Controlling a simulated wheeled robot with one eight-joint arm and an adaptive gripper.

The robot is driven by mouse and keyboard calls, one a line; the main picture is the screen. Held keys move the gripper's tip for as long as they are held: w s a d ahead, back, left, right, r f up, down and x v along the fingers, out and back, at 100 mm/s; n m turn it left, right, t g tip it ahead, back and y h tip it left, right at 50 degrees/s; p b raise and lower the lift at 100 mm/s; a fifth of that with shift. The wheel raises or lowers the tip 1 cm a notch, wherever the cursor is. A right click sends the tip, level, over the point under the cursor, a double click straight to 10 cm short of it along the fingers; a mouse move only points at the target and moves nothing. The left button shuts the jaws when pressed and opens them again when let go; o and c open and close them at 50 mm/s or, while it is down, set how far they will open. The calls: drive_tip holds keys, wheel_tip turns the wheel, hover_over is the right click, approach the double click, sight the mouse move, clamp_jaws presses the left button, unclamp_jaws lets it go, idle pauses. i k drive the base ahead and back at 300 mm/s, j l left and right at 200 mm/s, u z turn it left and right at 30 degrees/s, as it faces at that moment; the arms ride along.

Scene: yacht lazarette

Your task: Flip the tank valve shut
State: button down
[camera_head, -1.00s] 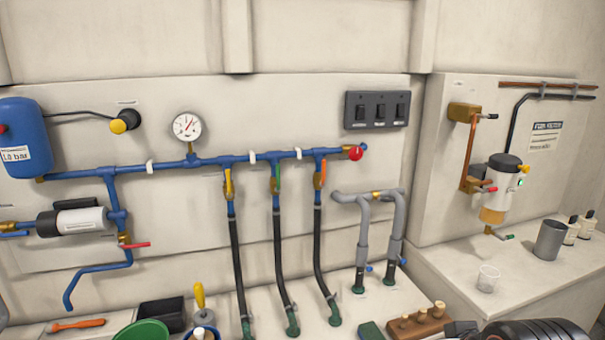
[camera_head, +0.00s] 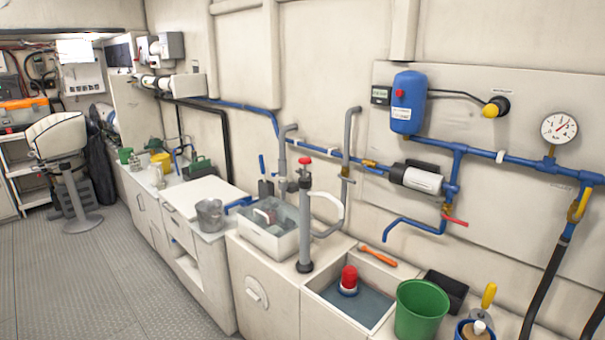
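Several valves show, and I cannot tell which is the tank valve. A valve with a red lever (camera_head: 455,221) sits on the blue pipe below the white-and-black pump (camera_head: 417,178); its lever points right. A valve with a yellow lever (camera_head: 579,206) sits on the drop pipe at the right edge, its lever along the pipe. A blue tank (camera_head: 408,104) hangs on the wall panel. A yellow knob (camera_head: 490,110) is at the end of the black line from it. Labels are too small to read. My gripper is not in view.
The counter below holds a sink (camera_head: 315,287) with a red-topped object, a green bucket (camera_head: 422,308), a black tray (camera_head: 446,290) and a grey hand pump (camera_head: 305,215). A pressure gauge (camera_head: 559,127) is on the right. Open grey floor (camera_head: 95,265) lies left of the cabinets.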

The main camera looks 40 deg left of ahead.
sight(373, 170)
drive_tip(key=u, duration=1.25)
